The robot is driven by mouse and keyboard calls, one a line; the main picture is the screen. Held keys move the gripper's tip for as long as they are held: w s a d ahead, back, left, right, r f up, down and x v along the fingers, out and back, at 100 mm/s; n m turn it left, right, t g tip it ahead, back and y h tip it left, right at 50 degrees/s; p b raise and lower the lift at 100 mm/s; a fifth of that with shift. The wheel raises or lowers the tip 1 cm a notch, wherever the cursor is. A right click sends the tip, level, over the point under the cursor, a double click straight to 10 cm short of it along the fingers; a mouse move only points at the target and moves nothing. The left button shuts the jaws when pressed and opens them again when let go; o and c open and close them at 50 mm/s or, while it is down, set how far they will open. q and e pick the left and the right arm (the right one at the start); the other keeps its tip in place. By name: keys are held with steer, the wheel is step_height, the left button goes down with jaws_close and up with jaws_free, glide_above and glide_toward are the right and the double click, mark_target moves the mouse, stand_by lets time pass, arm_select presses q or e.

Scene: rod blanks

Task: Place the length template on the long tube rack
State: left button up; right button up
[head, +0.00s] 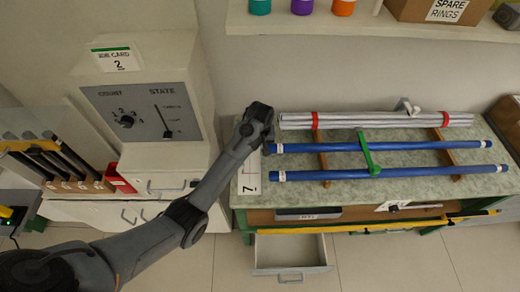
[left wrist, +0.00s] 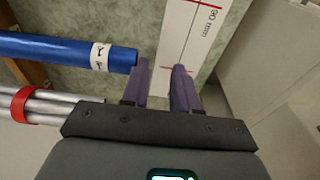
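A white strip with red lines and "90 mm" lettering (left wrist: 197,28) looks like the length template. In the head view the strip (head: 250,178) lies on the left end of the green bench top. My left gripper (head: 264,118) is over its far end. In the left wrist view my left fingers (left wrist: 160,75) are apart, with the strip showing between them; I cannot tell whether they touch it. Brown wooden supports (head: 323,163) that look like the long tube rack carry two blue tubes (head: 420,145). A green piece (head: 368,155) lies across these tubes. My right gripper is not in view.
A bundle of silvery tubes with red bands (head: 375,120) lies at the back of the bench. A blue tube end (left wrist: 120,58) is close beside my left fingers. An open drawer (head: 290,255) juts out in front. A grey control panel (head: 145,110) stands left.

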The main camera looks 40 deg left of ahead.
arm_select(q)
steer(key=s+d+m, duration=0.1)
steer(key=s, duration=0.4)
steer(key=s+d+f+m, duration=0.1)
steer(key=s+d+m, duration=0.1)
steer(key=s, duration=0.4)
steer(key=s+d+f+m+t, duration=0.1)
steer(key=s+d, duration=0.1)
steer(key=s, duration=0.3)
steer(key=shift+s+f+m, duration=0.1)
steer(key=shift+s+m, duration=0.2)
steer(key=shift+m, duration=0.1)
steer(key=s+d+r+m, duration=0.2)
steer(key=s+d, duration=0.1)
steer(key=s, duration=0.5)
steer(key=s+d+r+m+t+h, duration=0.1)
steer(key=s+d+r+m, duration=0.1)
steer(key=s, duration=0.6)
steer(key=shift+s+d+r+m, duration=0.15)
steer(key=shift+d+r+m, duration=0.15)
steer(key=shift+d+r, duration=0.15)
steer(key=shift+r+p, duration=0.15)
steer(key=shift+p, duration=0.2)
